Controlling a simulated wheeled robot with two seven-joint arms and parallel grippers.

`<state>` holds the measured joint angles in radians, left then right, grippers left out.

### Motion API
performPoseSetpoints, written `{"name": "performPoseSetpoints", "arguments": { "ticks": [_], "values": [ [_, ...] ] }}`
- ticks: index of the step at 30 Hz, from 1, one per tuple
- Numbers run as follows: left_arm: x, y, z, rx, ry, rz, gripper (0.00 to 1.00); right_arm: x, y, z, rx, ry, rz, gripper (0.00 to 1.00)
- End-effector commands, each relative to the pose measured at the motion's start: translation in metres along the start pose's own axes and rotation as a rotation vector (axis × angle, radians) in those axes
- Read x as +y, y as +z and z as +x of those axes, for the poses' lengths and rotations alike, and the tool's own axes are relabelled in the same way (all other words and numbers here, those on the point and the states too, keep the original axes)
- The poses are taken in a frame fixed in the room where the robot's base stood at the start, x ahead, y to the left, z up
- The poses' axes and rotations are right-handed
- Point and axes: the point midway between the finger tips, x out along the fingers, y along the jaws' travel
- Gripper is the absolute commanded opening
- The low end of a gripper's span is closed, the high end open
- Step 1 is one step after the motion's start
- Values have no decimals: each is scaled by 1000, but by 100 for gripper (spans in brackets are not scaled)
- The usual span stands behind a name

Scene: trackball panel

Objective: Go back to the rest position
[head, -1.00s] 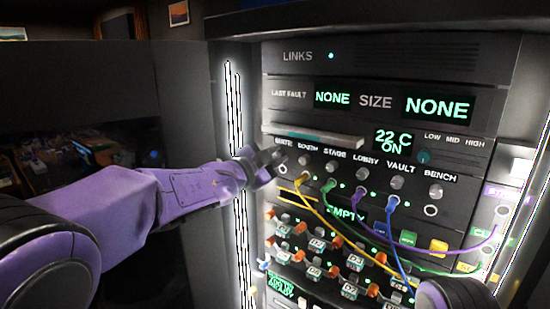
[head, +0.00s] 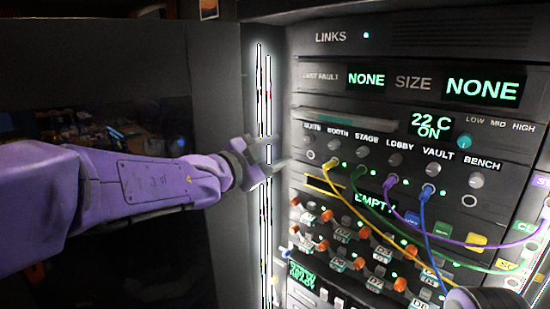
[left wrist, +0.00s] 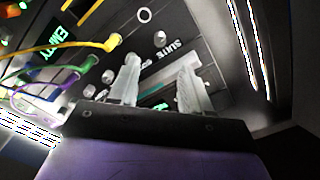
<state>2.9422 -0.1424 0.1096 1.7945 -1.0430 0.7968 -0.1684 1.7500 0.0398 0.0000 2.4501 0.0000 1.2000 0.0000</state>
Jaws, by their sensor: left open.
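My left gripper (head: 268,160) is in front of the left edge of the panel (head: 400,48), near the lit strip, at about the height of the SUITE knob (head: 309,143). Its fingers are open and hold nothing. In the left wrist view the two fingers (left wrist: 158,88) stand apart, with panel face and the SUITE label showing between and beyond them. They appear clear of the panel's knobs. My right gripper is not in view; a small purple and dark part of my right arm shows at the bottom right of the head view.
Yellow (head: 335,185), green (head: 375,197), purple (head: 440,226) and blue (head: 425,235) cables are plugged below the knobs and hang across the panel's lower right. A vertical light strip (head: 263,220) runs along the panel's left side. Dark open space lies left of it.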

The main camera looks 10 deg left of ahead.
Motion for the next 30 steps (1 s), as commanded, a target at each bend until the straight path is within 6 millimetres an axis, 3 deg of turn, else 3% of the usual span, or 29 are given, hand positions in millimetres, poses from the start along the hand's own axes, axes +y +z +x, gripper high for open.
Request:
{"name": "performPoseSetpoints", "arguments": {
  "ticks": [9,11,13,14,17,21,23,27,30],
  "values": [
    [0,0,-2,1,0,-5,48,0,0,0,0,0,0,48],
    [-4,-4,-3,22,-22,-61,48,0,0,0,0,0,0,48],
    [-4,8,-12,31,-83,-224,48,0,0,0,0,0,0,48],
    [0,26,-18,19,-123,-335,48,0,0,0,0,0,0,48],
    [34,106,-36,-82,-219,-634,48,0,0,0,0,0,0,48],
    [99,210,-77,-275,-349,-930,48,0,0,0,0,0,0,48],
    [130,248,-101,-369,-405,-1025,48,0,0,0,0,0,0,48],
    [208,322,-172,-614,-536,-1190,48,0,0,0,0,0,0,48],
    [266,359,-234,-806,-621,-1262,48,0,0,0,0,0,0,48]
  ]
}}
